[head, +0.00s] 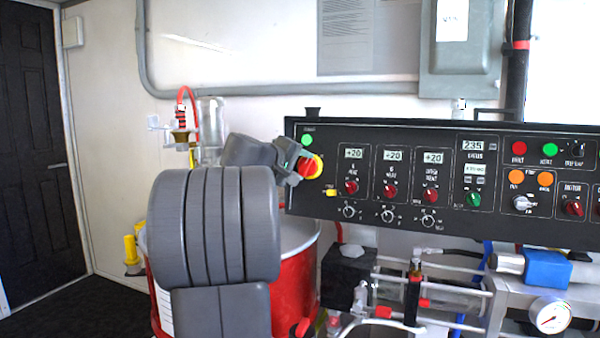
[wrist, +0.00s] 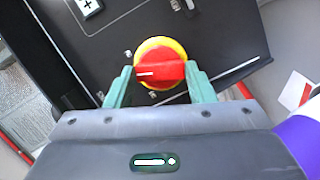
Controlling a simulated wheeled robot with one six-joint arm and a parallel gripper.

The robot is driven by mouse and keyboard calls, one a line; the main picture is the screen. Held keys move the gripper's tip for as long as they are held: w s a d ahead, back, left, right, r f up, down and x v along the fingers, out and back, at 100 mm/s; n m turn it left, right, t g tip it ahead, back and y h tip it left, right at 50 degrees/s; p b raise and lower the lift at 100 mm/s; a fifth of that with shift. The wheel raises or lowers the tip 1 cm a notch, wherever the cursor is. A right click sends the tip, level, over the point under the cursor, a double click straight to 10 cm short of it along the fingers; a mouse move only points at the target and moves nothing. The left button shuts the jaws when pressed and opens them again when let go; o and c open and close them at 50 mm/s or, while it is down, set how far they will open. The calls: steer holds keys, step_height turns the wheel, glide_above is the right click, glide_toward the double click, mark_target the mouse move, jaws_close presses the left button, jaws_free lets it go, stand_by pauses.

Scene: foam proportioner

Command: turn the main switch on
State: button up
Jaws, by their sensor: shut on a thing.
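The main switch (head: 309,167) is a red knob on a yellow round base at the left end of the black control panel. In the wrist view the main switch (wrist: 158,72) sits between the two greenish fingers of my gripper (wrist: 160,85), its white mark lying nearly level and pointing left. My gripper (head: 298,163) is shut on the red knob. In the head view my grey arm comes from the lower left and hides part of the panel's left edge.
The panel (head: 450,225) carries several displays, red knobs and buttons right of the switch. A green light (head: 306,140) sits just above it and a yellow tag (head: 331,192) below. A red drum (head: 293,285) stands behind my arm. A dark door (head: 38,150) is at far left.

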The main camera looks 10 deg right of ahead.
steer(key=shift+m+y+b, duration=0.5)
steer(key=shift+m+y, duration=0.1)
steer(key=shift+m, duration=1.3)
steer(key=o, duration=1)
steer(key=v, duration=1.3)
steer(key=shift+s+a+r, duration=0.2)
steer(key=shift+s+r, duration=0.05)
steer(key=shift+s, duration=0.05)
